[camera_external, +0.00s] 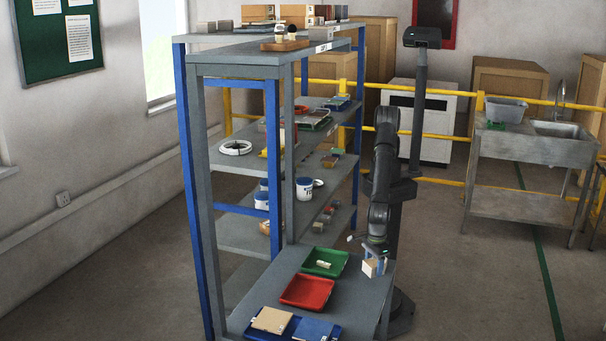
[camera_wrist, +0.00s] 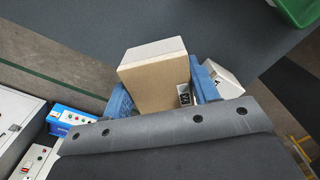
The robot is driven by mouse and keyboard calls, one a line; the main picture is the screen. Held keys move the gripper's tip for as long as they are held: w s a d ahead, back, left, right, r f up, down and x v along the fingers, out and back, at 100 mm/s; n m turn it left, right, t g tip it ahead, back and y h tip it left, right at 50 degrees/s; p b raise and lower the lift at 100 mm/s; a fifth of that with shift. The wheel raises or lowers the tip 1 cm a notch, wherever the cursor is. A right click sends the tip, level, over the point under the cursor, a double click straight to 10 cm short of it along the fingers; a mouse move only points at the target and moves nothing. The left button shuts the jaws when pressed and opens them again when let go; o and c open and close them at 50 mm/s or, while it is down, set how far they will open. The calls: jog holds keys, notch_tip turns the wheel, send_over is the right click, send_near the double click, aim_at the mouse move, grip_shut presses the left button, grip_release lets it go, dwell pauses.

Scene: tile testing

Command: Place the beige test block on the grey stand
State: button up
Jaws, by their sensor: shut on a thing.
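My gripper (camera_wrist: 162,90) is shut on the beige test block (camera_wrist: 152,82), with one blue finger on each side of it in the wrist view. A small black-and-white label shows by the block's right edge. In the external view my gripper (camera_external: 374,257) holds the block (camera_external: 369,268) at the right edge of the grey bench, right of the green tray. Whether the block touches the bench cannot be told. A pale, tilted piece with a dark mark (camera_wrist: 224,78) shows just beyond the right finger; I cannot tell if it is the grey stand. No stand is clearly recognisable.
The bench (camera_external: 352,302) carries a green tray (camera_external: 337,270) with a pale item, a red tray (camera_external: 307,293), and a blue tray (camera_external: 262,335) with beige and blue tiles. A shelf rack (camera_external: 204,190) rises behind and left. Clear bench surface lies right of the red tray.

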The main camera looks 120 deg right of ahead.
aim_at(373, 282)
jog(key=shift+a+f, duration=0.15)
jog(key=shift+f, duration=1.85)
jog(key=shift+f, duration=0.2)
jog(key=o, duration=1.2)
jog(key=shift+o, duration=0.2)
notch_tip(373, 282, up, 12)
jog(key=shift+r, duration=0.2)
